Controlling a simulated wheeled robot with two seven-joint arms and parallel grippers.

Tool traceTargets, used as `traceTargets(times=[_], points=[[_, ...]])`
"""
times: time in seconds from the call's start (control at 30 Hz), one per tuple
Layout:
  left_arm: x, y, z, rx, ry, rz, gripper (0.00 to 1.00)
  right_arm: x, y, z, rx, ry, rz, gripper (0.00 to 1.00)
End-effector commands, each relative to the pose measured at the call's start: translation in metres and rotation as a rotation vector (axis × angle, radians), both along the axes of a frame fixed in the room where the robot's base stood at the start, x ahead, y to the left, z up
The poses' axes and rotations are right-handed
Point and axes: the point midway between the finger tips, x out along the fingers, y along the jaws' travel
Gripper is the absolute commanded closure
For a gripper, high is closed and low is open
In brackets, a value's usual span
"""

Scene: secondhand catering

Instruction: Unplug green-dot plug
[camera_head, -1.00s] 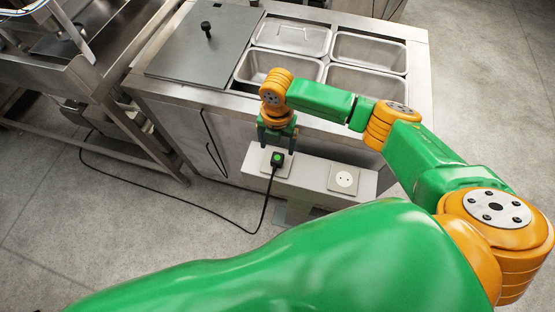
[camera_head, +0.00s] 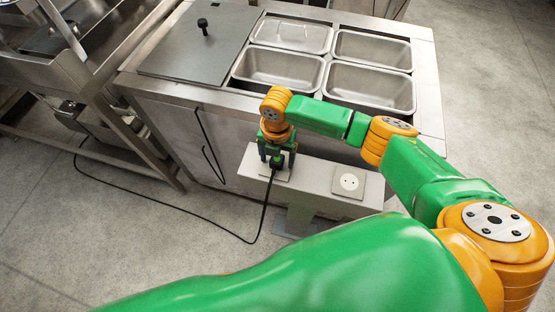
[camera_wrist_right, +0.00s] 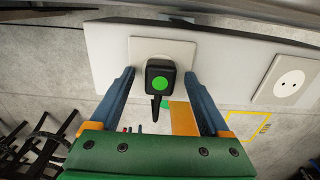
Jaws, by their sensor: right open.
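The green-dot plug (camera_wrist_right: 160,82) is a black plug with a bright green dot. It sits in a white socket plate on the grey socket bar, seen in the right wrist view. In the head view the plug (camera_head: 276,162) is mostly covered by my right gripper (camera_head: 276,160). In the right wrist view my right gripper (camera_wrist_right: 168,95) is open, with one finger on each side of the plug and gaps between. The plug's black cable (camera_head: 262,218) hangs from it to the floor. My left gripper is not in view.
An empty white socket (camera_head: 349,182) is on the same bar (camera_head: 318,175), right of the plug. A steel counter with several metal pans (camera_head: 370,88) and a dark lid (camera_head: 200,45) stands behind the bar. A steel table (camera_head: 75,75) is at the left. The floor in front is clear.

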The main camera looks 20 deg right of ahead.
Motion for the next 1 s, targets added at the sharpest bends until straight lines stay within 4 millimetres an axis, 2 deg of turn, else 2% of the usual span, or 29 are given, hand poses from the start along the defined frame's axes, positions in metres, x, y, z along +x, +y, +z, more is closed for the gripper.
traceTargets(times=[1.0], points=[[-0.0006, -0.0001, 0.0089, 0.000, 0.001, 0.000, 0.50, -0.0002, 0.0001, 0.0007, 0.000, 0.000, 0.000, 0.20]])
